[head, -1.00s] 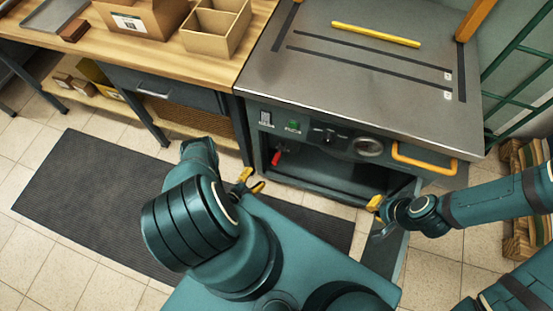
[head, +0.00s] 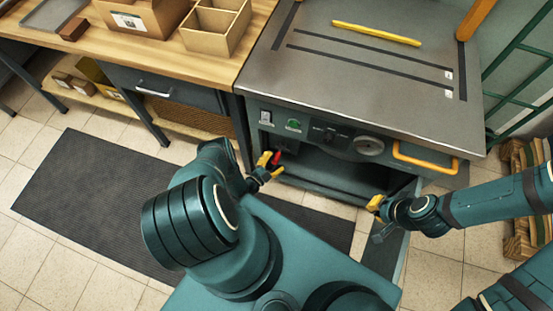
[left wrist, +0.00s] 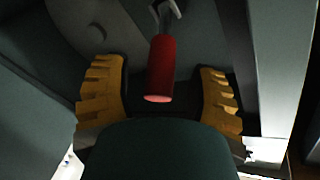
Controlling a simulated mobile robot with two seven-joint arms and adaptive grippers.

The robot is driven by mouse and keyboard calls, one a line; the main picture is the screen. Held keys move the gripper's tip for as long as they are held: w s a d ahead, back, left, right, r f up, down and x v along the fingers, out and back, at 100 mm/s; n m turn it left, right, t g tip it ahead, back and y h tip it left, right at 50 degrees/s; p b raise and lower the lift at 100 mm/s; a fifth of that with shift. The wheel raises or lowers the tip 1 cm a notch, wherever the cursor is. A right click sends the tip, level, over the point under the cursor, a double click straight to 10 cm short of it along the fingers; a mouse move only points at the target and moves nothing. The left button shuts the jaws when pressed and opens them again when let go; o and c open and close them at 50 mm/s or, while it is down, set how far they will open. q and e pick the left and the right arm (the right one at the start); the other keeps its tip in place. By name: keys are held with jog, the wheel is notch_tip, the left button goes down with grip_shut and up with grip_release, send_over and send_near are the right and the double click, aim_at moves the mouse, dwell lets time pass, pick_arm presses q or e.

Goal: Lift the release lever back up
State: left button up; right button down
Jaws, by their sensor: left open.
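The release lever has a red handle (left wrist: 160,70) that hangs down in the left wrist view, with a metal shank above it. In the head view the red handle (head: 277,157) shows inside the left edge of the grey machine (head: 340,80). My left gripper (head: 268,166) is right at the lever. In the left wrist view its yellow fingers (left wrist: 162,95) are apart, one on each side of the red handle, with gaps on both sides. My right gripper (head: 374,205) is by the machine's opened front door, away from the lever; its finger opening is too small to tell.
The front panel has a green button (head: 294,126), a dark knob (head: 330,134) and a yellow handle (head: 425,158). A wooden bench (head: 80,50) with cardboard boxes stands at the left. A dark mat (head: 95,195) lies on the tiled floor. A green rail stands at right.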

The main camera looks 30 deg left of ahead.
pick_arm(q)
jog(key=shift+w, duration=0.65)
grip_shut()
jog(key=shift+r, duration=0.1)
